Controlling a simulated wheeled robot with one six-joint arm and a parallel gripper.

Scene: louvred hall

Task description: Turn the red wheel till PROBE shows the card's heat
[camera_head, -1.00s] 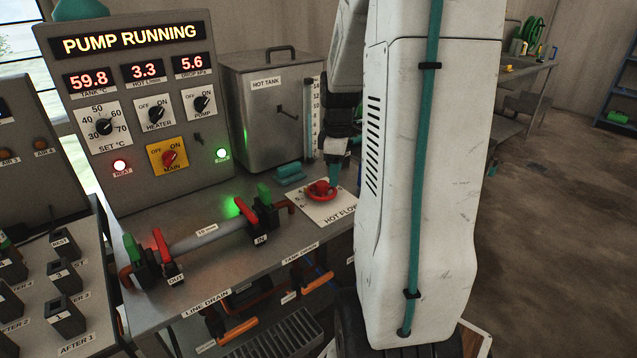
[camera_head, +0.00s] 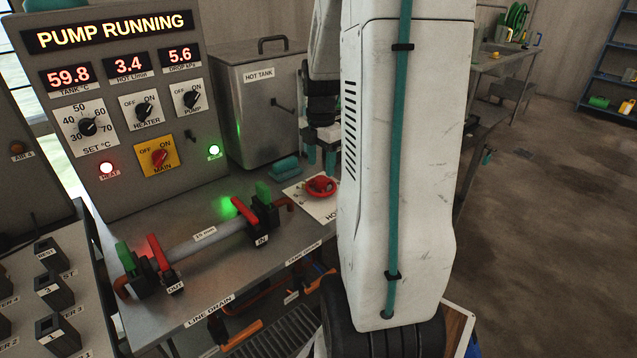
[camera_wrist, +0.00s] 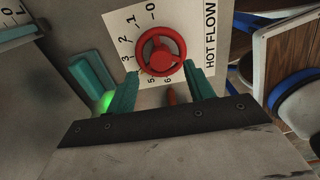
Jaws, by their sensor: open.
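The red wheel (camera_head: 321,186) sits on a white HOT FLOW plate (camera_head: 297,190) at the bench's right end. In the wrist view the red wheel (camera_wrist: 161,50) lies just beyond my fingertips, over a scale marked 0 to 6. My gripper (camera_head: 320,160) is open and empty, its teal fingers raised behind and above the wheel, apart from it. In the wrist view my gripper (camera_wrist: 162,85) has a finger on each side below the wheel. The HOT L/min readout (camera_head: 131,65) shows 3.4. No PROBE readout or heat card is seen.
The control panel (camera_head: 185,150) shows PUMP RUNNING, tank 59.8 and drop 5.6. The metal hot tank (camera_head: 265,110) stands close behind my gripper. A teal block (camera_head: 286,167) lies left of the fingers. A pipe (camera_head: 205,237) with red and green levers crosses the bench.

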